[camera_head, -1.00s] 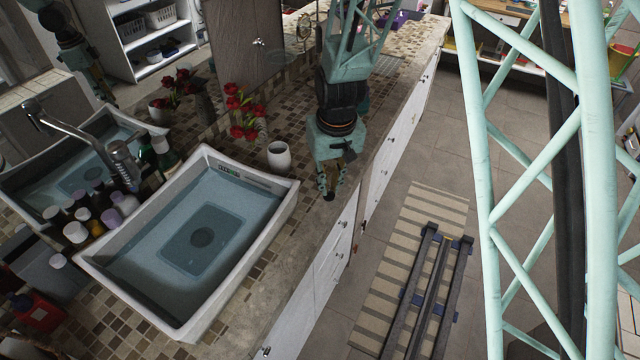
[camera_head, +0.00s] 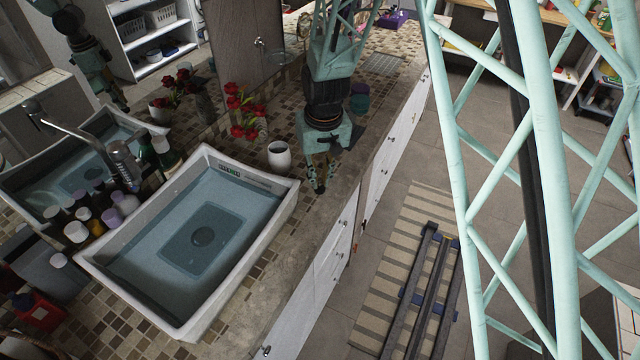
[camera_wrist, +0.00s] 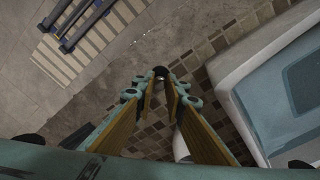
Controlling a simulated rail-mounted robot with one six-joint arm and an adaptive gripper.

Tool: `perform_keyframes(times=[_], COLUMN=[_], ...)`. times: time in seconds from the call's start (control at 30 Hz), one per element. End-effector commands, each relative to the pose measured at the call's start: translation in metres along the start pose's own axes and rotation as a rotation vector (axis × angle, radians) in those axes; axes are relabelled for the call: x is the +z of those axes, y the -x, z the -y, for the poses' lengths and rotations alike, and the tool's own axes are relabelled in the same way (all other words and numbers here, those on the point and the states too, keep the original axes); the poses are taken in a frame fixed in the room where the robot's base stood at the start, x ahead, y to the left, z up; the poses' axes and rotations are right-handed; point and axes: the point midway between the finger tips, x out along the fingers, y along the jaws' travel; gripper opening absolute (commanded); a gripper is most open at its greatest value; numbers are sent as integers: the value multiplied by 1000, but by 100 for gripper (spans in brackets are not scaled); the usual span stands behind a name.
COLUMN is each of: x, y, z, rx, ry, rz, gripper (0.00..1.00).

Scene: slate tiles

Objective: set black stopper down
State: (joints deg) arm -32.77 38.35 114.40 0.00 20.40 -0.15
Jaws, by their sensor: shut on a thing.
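The black stopper (camera_wrist: 160,71) is a small dark piece between my fingertips at the far end of the fingers in the wrist view. My gripper (camera_wrist: 161,84) is shut on it. In the head view my gripper (camera_head: 319,184) points down over the counter (camera_head: 330,205), between the sink's right corner and the front edge. The stopper is only a tiny dark spot at the fingertips there. I cannot tell whether it touches the counter.
The white sink (camera_head: 250,262) stands left of my gripper. White drawers (camera_head: 333,265) drop to the floor past the counter edge.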

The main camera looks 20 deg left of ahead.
Motion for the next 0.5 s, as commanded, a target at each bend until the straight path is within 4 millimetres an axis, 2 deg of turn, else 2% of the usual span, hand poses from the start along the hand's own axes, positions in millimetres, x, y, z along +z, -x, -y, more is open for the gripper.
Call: perform_keyframes(times=[0.2, 0.5], x=[3, 3], y=[-21, -26], z=[0, 0], rx=[0, 0], ry=[0, 0], rz=[1, -2], gripper=[3, 3])
